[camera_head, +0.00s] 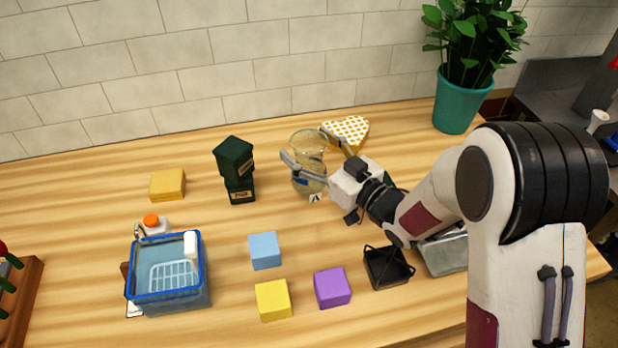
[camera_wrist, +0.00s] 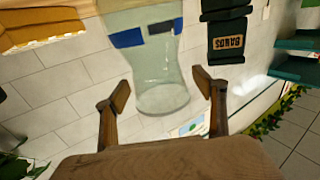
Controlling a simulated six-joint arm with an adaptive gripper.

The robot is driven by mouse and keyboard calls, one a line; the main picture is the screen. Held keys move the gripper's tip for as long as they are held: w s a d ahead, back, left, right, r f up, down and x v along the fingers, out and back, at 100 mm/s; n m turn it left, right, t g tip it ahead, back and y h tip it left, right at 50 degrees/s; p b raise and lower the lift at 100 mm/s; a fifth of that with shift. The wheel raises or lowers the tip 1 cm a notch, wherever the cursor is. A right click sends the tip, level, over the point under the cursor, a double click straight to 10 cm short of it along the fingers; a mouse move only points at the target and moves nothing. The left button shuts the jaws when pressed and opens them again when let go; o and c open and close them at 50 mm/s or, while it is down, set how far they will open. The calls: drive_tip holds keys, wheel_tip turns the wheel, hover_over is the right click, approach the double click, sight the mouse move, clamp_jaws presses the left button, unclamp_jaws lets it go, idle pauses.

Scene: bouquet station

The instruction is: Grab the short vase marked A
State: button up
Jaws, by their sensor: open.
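The short clear glass vase (camera_head: 309,180) stands upright near the back middle of the table, with a small white card marked A (camera_head: 315,198) at its foot. In the wrist view the vase (camera_wrist: 160,70) shows a blue and dark band and lies between and beyond the fingers. My gripper (camera_head: 305,145) is open, with one finger on the near side of the vase and the other towards its back. The fingers also show in the wrist view (camera_wrist: 162,90), one on each side of the glass. I cannot tell whether either finger touches it.
A blue-rimmed basket (camera_head: 205,285) stands front left.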

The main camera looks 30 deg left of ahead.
drive_tip(key=shift+r, duration=0.15)
clamp_jaws()
drive_tip(key=shift+r, duration=0.1)
wheel_tip(320, 180, up, 10)
idle(0.8)
idle(0.4)
